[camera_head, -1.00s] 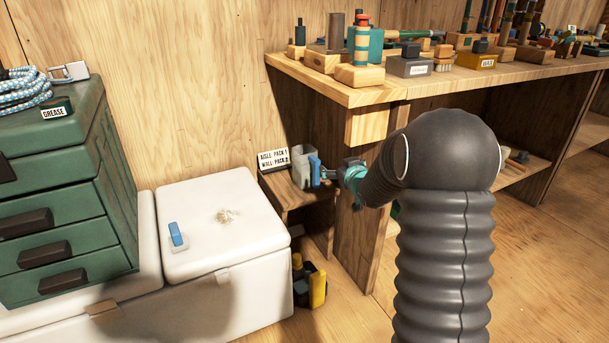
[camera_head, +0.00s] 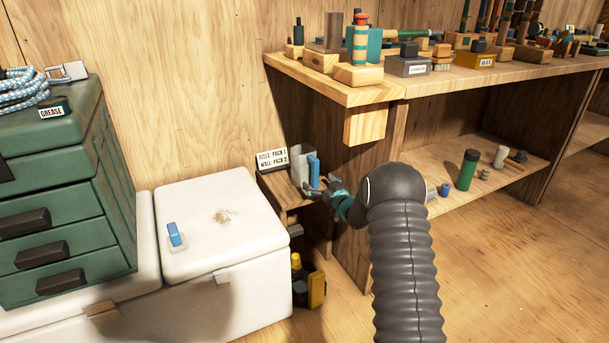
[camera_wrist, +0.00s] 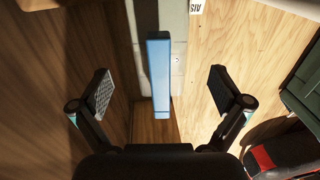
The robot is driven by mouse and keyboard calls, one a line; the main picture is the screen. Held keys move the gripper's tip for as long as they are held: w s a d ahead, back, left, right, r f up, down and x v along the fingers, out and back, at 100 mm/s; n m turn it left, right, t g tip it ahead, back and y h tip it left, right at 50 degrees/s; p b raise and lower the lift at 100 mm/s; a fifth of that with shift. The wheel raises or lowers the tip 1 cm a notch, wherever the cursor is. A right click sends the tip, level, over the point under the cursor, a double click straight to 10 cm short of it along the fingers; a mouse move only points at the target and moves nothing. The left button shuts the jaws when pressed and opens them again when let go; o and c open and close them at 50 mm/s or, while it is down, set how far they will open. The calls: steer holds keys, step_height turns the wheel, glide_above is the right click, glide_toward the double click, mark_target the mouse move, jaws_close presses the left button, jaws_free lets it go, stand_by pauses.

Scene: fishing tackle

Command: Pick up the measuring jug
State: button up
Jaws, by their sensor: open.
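The measuring jug (camera_head: 300,170) is a grey-white vessel with an upright blue handle (camera_head: 314,170). It stands on a small wooden ledge beside the workbench, next to a label card. My gripper (camera_head: 321,189) is just to the right of the handle and partly overlaps its lower end. In the wrist view the blue handle (camera_wrist: 159,75) lies between the two spread fingers of my gripper (camera_wrist: 160,88), with a gap on both sides. The pale jug body (camera_wrist: 174,30) shows behind the handle. My gripper is open and empty.
A white cooler (camera_head: 215,235) stands left of the ledge, with a green drawer cabinet (camera_head: 60,210) further left. The wooden workbench (camera_head: 390,95) rises to the right, above a lower shelf with a green bottle (camera_head: 467,169). A black and yellow object (camera_head: 308,283) is on the floor below.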

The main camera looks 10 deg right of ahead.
mark_target(309, 173)
steer(key=shift+x, duration=3.65)
steer(key=c, duration=1.5)
